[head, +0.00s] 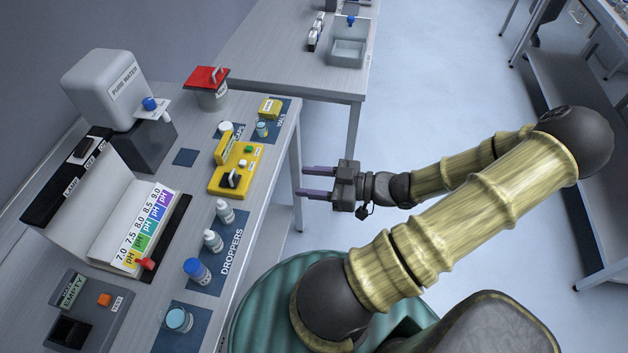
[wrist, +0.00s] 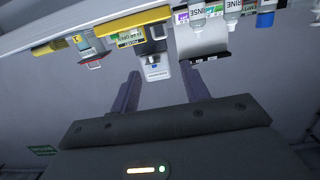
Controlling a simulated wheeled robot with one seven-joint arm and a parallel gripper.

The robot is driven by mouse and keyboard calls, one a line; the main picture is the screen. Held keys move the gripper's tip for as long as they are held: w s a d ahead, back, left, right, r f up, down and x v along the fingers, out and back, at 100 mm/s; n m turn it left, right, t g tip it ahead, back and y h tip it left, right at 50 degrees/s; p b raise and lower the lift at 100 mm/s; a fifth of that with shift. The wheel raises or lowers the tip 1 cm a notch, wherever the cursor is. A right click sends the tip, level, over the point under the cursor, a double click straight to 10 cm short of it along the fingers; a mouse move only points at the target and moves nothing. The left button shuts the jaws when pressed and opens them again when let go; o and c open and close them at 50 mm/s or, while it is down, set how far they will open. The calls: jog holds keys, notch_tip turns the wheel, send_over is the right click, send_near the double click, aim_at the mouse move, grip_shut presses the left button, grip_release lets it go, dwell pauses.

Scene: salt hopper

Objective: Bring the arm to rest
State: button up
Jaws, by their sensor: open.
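My gripper (head: 319,182) is at the end of my arm, past the front edge of the bench. Its two purple fingers are apart, with nothing between them, and point left toward the bench. The wrist view also shows the two fingers of my gripper (wrist: 158,95) spread and empty. My arm (head: 470,210), gold with dark joints, reaches out over the floor and is folded back at the elbow. The gripper touches nothing that I can see.
The bench (head: 262,190) holds a yellow device (head: 236,170), dropper bottles (head: 213,240), a pH chart (head: 148,232), a pure water tank (head: 108,85) and a red-lidded pot (head: 209,88). Another table (head: 270,65) stands behind. The floor (head: 400,120) beyond my gripper is clear.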

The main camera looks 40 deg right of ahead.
jog(key=shift+s+d, duration=0.2)
jog(key=shift+s, duration=0.05)
jog(key=shift+w, duration=0.1)
dwell(0.4)
jog(key=w+a+f+m+g+h+p, duration=0.1)
jog(key=w+f+m+g+h, duration=0.25)
jog(key=w+g+h, duration=0.45)
jog(key=s+a+r+m+g+h, duration=0.1)
jog(key=a+r+m, duration=0.1)
jog(key=a+r, duration=0.3)
jog(key=s+a+r+m+g+p, duration=0.1)
jog(key=a+r, duration=0.5)
jog(key=a, duration=0.4)
jog(key=shift+s+a+m+g+h, duration=0.15)
jog(key=shift+a+m+g+h, duration=0.1)
jog(key=shift+m+g+h, duration=0.15)
jog(key=shift+d, duration=0.1)
